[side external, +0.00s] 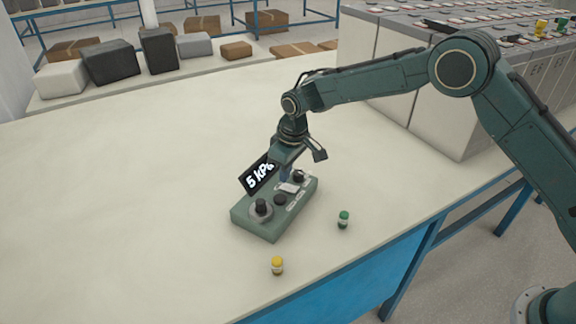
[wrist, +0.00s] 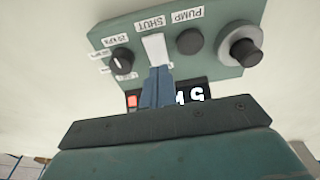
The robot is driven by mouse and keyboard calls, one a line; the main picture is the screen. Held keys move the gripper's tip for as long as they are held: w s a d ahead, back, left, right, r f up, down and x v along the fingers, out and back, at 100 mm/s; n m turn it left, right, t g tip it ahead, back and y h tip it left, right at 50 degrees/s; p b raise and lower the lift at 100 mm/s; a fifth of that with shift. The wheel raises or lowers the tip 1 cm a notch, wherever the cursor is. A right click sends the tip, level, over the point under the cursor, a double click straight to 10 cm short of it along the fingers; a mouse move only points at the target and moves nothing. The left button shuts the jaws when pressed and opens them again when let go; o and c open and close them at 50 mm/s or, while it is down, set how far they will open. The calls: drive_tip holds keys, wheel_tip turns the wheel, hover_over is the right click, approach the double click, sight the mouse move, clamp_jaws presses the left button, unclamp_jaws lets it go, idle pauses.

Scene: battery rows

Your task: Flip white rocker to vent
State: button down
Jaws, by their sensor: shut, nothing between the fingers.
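A green control box (side external: 262,222) stands on the table in the side view, and its panel fills the top of the wrist view (wrist: 217,12). The white rocker (wrist: 154,48) sits on the panel below the SHUT label; it also shows in the side view (side external: 289,188). My gripper (wrist: 157,72) is shut and empty. Its fingertips are at the rocker's edge on the display side; I cannot tell whether they touch. No VENT label is readable, and the fingers cover part of the panel. The display (side external: 260,175) reads 5 kPa and is partly hidden by my gripper.
The panel also bears a small black dial (wrist: 121,60), a dark PUMP button (wrist: 190,41) and a large round knob (wrist: 243,50). A green-capped vial (side external: 343,220) and a yellow-capped vial (side external: 277,266) stand nearby. Boxes (side external: 110,63) line the back edge. The table's left is clear.

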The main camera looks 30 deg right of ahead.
drive_tip(key=shift+r, duration=2.65)
wheel_tip(320, 180, up, 13)
drive_tip(key=m+t, duration=0.1)
drive_tip(key=m, duration=0.1)
hover_over(286, 186)
drive_tip(key=s+d, duration=0.7)
drive_tip(key=s+d+r+m+t, duration=0.1)
drive_tip(key=s+d+r, duration=0.55)
drive_tip(key=s, duration=0.35)
drive_tip(key=s+d+m+t, duration=0.1)
drive_tip(key=s+d, duration=0.2)
drive_tip(key=s, duration=0.8)
drive_tip(key=s+d+m+t, duration=0.1)
drive_tip(key=s+d+m, duration=0.1)
drive_tip(key=s, duration=1)
drive_tip(key=shift+s+d+f+h, duration=0.15)
drive_tip(key=shift+d+f+h, duration=0.25)
drive_tip(key=shift+d, duration=0.3)
